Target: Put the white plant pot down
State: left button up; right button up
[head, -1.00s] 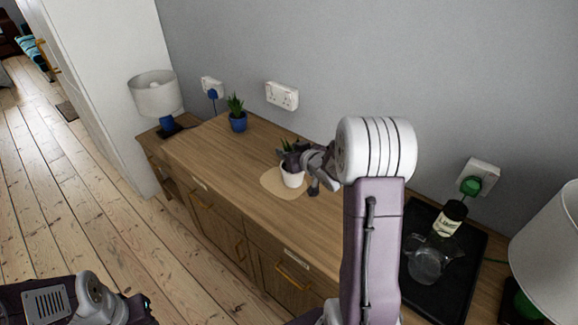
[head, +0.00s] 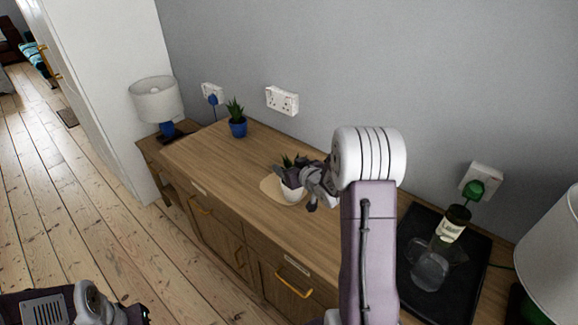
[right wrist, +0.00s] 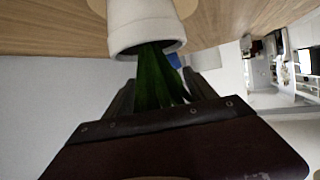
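The white plant pot (head: 292,195) with green spiky leaves stands on a round tan mat (head: 268,187) on the wooden sideboard (head: 215,165). My right gripper (head: 287,177) is at the pot's top and partly hides it and its plant. In the right wrist view the white pot (right wrist: 146,25) is beyond the fingertips, and its leaves (right wrist: 155,80) reach back between the fingers. The right fingers (right wrist: 160,85) are apart, one on each side of the leaves, and look clear of the pot's rim. My left arm shows at the lower left; its fingers are not visible.
A blue pot with a plant (head: 238,127) stands farther left on the sideboard. A white-shaded lamp (head: 156,100) is at the far left. A black tray (head: 470,265) with a bottle (head: 452,225) and a glass jug (head: 430,265) is at the right. A second lamp (head: 550,240) stands beyond it.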

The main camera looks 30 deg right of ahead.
jog(key=shift+r+p, duration=0.3)
jog(key=shift+r, duration=0.05)
jog(key=p+v, duration=0.1)
jog(key=v, duration=1.1)
jog(key=shift+f, duration=0.15)
jog(key=s+a+f+g, duration=0.2)
jog(key=f, duration=0.1)
jog(key=s+a+f+g, duration=0.2)
jog(key=f+g, duration=0.1)
jog(key=s+a+f+g+h, duration=0.1)
jog(key=s+a+f+g, duration=0.1)
jog(key=f, duration=0.1)
jog(key=shift+s+a+m+g, duration=0.3)
jog(key=shift+s+a, duration=0.05)
jog(key=shift+s, duration=0.05)
jog(key=s+a+f+g+y, duration=0.1)
jog(key=s+a+f+g, duration=0.1)
jog(key=s+a+g, duration=0.2)
jog(key=s+a, duration=0.3)
jog(key=s, duration=0.3)
jog(key=shift+a+g, duration=0.4)
